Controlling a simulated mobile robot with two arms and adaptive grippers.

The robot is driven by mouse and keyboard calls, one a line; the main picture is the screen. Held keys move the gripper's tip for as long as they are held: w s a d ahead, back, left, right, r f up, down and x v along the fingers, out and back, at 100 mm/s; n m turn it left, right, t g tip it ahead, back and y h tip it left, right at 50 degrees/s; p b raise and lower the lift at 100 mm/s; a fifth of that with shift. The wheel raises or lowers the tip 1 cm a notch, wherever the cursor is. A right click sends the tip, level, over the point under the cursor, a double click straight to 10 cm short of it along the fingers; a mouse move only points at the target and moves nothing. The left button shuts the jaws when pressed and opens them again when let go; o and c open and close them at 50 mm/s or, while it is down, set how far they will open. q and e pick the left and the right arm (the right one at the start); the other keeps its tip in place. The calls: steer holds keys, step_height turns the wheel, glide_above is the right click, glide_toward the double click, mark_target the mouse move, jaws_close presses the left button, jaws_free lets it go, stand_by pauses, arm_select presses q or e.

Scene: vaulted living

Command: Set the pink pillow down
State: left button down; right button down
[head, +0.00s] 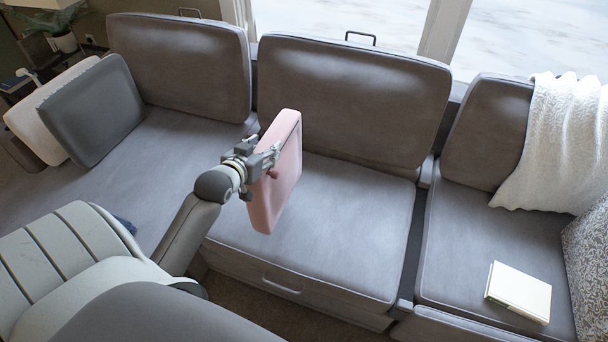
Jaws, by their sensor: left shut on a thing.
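The pink pillow (284,180) is in the middle of the head view, upright on edge and slightly tilted, in front of the middle sofa seat. My left gripper (268,165) is shut on the pillow's left side. The pillow appears over the left part of the middle seat cushion (345,235); I cannot tell whether its lower edge touches the cushion. My right gripper is not in view.
The grey sofa has left (180,150) and right seats too. A grey pillow (92,112) and a white pillow (32,125) lean at the left end. A book (519,291), white throw (560,150) and patterned pillow (590,260) occupy the right. Most of the middle seat is clear.

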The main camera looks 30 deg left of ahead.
mark_target(284, 162)
arm_select(q)
steer(key=w+d, duration=0.1)
steer(key=w+d+f, duration=0.1)
steer(key=w, duration=0.1)
steer(key=w+d+f, duration=0.1)
steer(key=shift+w, duration=0.25)
steer(key=w+d+f, duration=0.3)
steer(key=w+f, duration=0.1)
steer(key=f, duration=0.5)
steer(key=shift+w, duration=0.2)
steer(key=shift+f, duration=0.15)
steer(key=c, duration=0.7)
jaws_free()
steer(key=shift+s+f, duration=0.1)
steer(key=shift+f, duration=0.05)
